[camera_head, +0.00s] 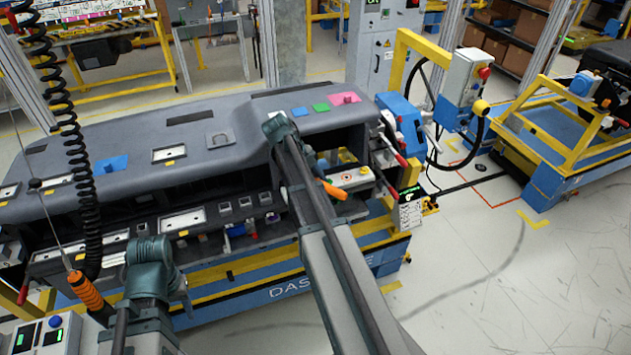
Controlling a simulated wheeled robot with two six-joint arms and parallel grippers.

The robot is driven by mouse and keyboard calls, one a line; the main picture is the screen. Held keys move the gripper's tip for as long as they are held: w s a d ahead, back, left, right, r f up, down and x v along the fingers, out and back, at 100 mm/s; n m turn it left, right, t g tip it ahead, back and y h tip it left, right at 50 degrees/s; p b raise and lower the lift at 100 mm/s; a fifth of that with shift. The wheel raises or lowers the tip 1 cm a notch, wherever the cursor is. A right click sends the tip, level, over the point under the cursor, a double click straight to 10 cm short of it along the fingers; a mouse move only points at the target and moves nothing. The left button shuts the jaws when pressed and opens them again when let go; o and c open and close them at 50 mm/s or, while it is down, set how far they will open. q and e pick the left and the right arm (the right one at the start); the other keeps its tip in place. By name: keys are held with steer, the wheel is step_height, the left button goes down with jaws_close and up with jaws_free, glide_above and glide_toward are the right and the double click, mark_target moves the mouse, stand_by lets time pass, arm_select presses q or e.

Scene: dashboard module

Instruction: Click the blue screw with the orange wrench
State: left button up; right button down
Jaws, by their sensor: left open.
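An orange wrench-like tool (87,291) with dark bands hangs upright at the lower left, below a black coiled cable. My left gripper (186,294) is at the lower left, to the right of that tool and apart from it; it is open and its fingers are small and dark. My right arm crosses the middle of the view up to the dashboard module (125,125); its gripper does not show. A second orange handle (333,190) shows just right of that arm. A small blue part (236,230) sits in the module's front opening; I cannot tell whether it is the blue screw.
The module rests on a blue and yellow carrier (235,282). A control box (45,335) stands at the bottom left. Red-handled clamps (393,150) stick out at the module's right end. A yellow post with a box (466,75) stands beyond. The floor (490,290) at right is clear.

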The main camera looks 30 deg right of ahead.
steer(key=shift+f, duration=0.25)
steer(key=shift+f+b, duration=2.45)
steer(key=shift+b, duration=0.25)
steer(key=shift+f+b, duration=0.55)
steer(key=shift+s+a+m+g+y, duration=0.15)
steer(key=shift+a+m+g+y, duration=0.1)
steer(key=shift+a+m, duration=0.45)
steer(key=shift+s+a+m+g+y, duration=0.15)
steer(key=shift+a+m+g, duration=0.1)
steer(key=shift+a+m, duration=0.45)
stand_by(3.1)
